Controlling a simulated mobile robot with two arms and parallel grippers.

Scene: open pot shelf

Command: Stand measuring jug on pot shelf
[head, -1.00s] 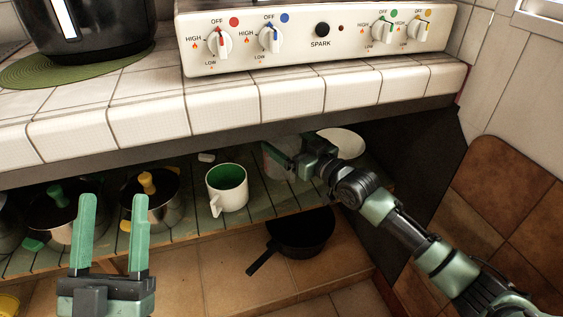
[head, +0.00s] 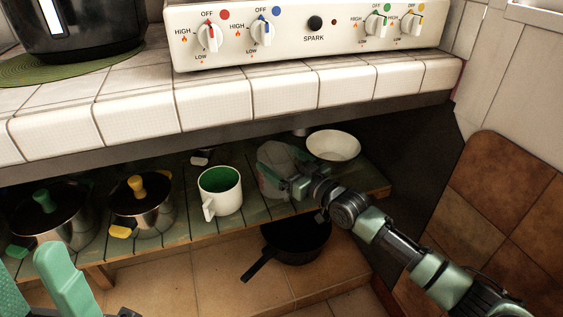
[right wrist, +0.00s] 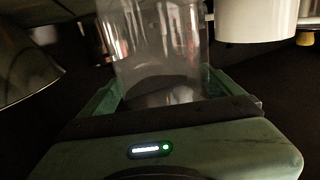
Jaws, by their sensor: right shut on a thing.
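The measuring jug (head: 271,163) is clear and see-through, and it shows on the pot shelf (head: 262,213) between a white mug and a white bowl. My right gripper (head: 287,183) is shut on it from the front right, hiding part of it. In the right wrist view the clear jug (right wrist: 155,45) sits between the two green fingers (right wrist: 160,92). I cannot tell whether its base touches the shelf. My left gripper (head: 40,285) is at the bottom left, cut off by the frame edge, with its fingers apart and empty.
A white mug with green inside (head: 221,190) stands close left of the jug. A white bowl (head: 333,146) is close behind right. Steel pots (head: 142,208) stand at left. A dark pan (head: 296,243) lies below. The tiled counter edge (head: 215,105) overhangs the shelf.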

